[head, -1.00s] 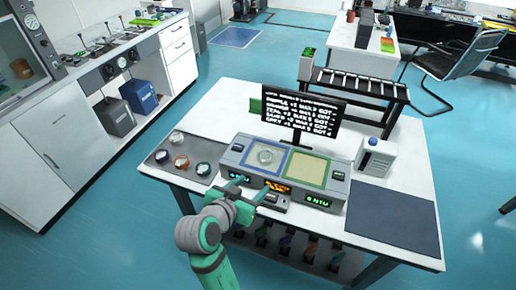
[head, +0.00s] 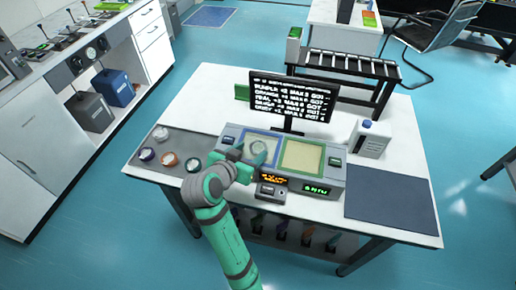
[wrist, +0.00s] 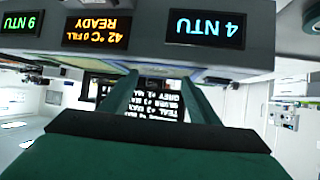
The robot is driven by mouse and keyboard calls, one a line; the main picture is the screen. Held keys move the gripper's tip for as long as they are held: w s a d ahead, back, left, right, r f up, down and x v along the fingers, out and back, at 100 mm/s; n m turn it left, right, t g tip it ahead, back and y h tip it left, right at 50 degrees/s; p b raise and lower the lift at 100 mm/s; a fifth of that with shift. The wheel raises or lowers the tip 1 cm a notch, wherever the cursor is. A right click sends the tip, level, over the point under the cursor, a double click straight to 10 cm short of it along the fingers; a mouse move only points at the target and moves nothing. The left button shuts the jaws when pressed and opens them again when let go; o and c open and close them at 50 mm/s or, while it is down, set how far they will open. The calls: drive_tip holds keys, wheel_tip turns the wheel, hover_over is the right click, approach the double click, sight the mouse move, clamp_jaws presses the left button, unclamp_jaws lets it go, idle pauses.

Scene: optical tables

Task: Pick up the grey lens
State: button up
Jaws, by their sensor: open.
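A round, pale grey-rimmed lens (head: 258,150) lies on the blue-framed left pad of the grey instrument (head: 334,179); it looks like the grey lens. My gripper (head: 238,155) is at the instrument's front left, just left of this lens in the head view, and partly covers the pad. In the wrist view my gripper (wrist: 160,95) has its two green fingers apart with nothing seen between them. That view looks upside down at the instrument's lit displays, and no lens shows in it.
A dark tray (head: 160,141) at the table's left holds a purplish lens (head: 147,154), a reddish lens (head: 169,160) and a dark-rimmed lens (head: 193,164). A monitor (head: 291,96) stands behind the instrument.

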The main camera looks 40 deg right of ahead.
sight(258, 147)
drive_tip(key=shift+x, duration=2.1)
drive_tip(key=shift+s+f, duration=0.15)
drive_tip(key=shift+s, duration=0.05)
drive_tip(key=c, duration=0.9)
